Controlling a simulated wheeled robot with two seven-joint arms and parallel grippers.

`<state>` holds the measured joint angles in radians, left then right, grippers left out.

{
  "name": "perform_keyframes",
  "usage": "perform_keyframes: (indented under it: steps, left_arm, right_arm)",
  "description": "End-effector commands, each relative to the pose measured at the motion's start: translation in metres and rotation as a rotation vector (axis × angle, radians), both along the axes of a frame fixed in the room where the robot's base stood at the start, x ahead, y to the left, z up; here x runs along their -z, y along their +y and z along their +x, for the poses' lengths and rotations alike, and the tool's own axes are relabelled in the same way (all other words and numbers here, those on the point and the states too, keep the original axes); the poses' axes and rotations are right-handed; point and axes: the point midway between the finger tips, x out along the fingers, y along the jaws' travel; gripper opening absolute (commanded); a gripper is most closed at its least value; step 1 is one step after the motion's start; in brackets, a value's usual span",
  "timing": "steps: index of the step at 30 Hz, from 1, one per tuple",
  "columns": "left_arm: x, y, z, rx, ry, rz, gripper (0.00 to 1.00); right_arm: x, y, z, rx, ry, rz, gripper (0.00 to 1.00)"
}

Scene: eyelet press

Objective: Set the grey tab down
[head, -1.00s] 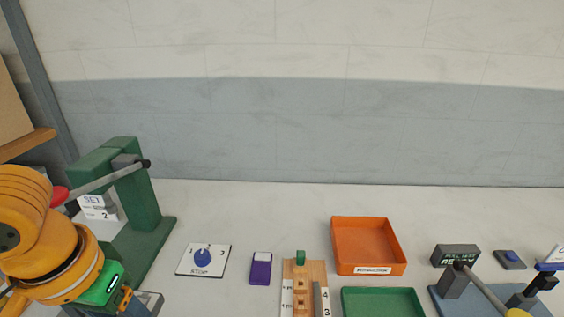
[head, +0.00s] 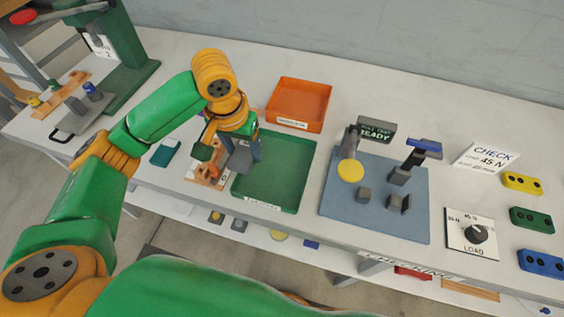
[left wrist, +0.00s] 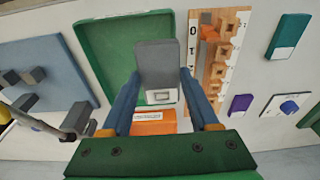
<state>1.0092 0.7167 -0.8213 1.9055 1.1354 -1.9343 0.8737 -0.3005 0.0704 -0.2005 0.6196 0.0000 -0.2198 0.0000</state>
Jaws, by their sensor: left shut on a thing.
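My left gripper (head: 246,150) is shut on the grey tab (head: 239,160), which hangs below the fingers near the left side of the green tray (head: 285,175). In the left wrist view the tab (left wrist: 158,68) is a flat grey plate with a pale label, between the blue fingers of my gripper (left wrist: 163,88). There it covers part of the green tray (left wrist: 92,45) near the tray's edge. I cannot tell whether the tab touches anything below. My right gripper is not in view.
The wooden rack (left wrist: 215,60) with a numbered strip stands close beside the tray. An orange tray (head: 300,100) lies behind. The blue checking mat (head: 385,215) with its grey fixture is to the right. Green, purple and white items sit beyond the rack in the left wrist view.

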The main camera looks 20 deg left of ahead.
Motion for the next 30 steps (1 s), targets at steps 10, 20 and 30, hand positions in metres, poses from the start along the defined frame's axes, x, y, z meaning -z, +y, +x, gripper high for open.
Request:
perform_keyframes:
  steps: [10,20,30]
  left_arm:
    - [0.063,-0.050,0.040,0.000,0.002,0.000,0.00]
    - [0.098,-0.053,0.042,0.000,-0.002,0.000,0.00]
    - [0.100,-0.053,0.042,0.000,-0.002,0.000,0.91]
  right_arm:
    - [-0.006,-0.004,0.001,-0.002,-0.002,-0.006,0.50]
    - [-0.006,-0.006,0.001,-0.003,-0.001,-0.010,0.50]
    - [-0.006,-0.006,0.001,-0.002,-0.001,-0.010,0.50]
